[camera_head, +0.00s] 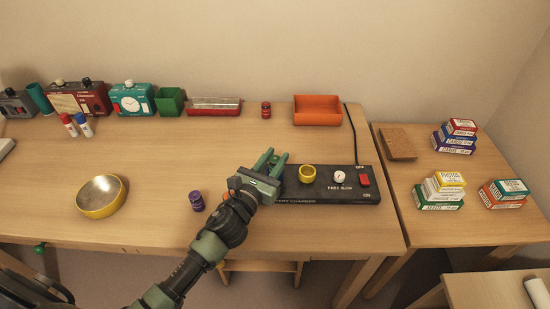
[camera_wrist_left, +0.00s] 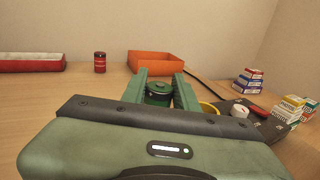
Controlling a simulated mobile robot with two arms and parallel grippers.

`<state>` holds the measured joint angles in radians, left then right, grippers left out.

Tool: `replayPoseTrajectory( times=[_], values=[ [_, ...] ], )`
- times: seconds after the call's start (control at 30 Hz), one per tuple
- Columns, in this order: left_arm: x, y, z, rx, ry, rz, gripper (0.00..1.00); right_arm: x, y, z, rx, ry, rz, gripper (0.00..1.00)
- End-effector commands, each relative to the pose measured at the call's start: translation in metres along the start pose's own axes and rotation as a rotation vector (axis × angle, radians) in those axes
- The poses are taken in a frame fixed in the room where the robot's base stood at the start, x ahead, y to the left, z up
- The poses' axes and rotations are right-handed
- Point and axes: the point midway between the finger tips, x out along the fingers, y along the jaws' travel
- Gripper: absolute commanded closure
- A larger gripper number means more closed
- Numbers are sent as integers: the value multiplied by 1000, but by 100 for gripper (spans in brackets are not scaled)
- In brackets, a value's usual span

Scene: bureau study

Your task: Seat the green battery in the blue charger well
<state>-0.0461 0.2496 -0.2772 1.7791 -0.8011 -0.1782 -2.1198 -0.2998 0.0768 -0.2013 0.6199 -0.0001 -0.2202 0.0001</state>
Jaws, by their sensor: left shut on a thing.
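My left gripper (camera_head: 271,163) is shut on the green battery (camera_wrist_left: 158,92), which shows between the two green fingers in the left wrist view. In the head view the gripper hides the battery. The gripper is over the left end of the black battery charger (camera_head: 330,194). A yellow ring-shaped well (camera_head: 307,172) shows just right of the gripper. The blue well is not visible; the gripper covers that end of the charger. I cannot tell whether the battery touches the charger. My right gripper is not in view.
A purple battery (camera_head: 196,201) stands left of my arm and a red one (camera_head: 266,110) stands at the back. An orange tray (camera_head: 318,122) is behind the charger. A yellow-rimmed bowl (camera_head: 101,196) is at left. The charger has a white knob (camera_head: 339,177) and red switch (camera_head: 364,180).

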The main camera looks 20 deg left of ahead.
Motion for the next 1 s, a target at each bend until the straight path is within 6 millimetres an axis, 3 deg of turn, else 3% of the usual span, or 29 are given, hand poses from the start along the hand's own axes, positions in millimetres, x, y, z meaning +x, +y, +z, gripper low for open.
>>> replayPoseTrajectory(
  times=[0.47, 0.5, 0.83, 1.0],
  values=[
    [0, 0, -10, 0, -1, 0, 100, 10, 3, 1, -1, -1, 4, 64],
    [0, 0, -9, 0, -1, 0, 62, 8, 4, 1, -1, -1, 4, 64],
    [-1, 0, -10, 0, 1, 0, 62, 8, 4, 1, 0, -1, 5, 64],
    [-12, 0, -11, -2, 3, 0, 62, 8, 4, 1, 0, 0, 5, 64]
  ],
)
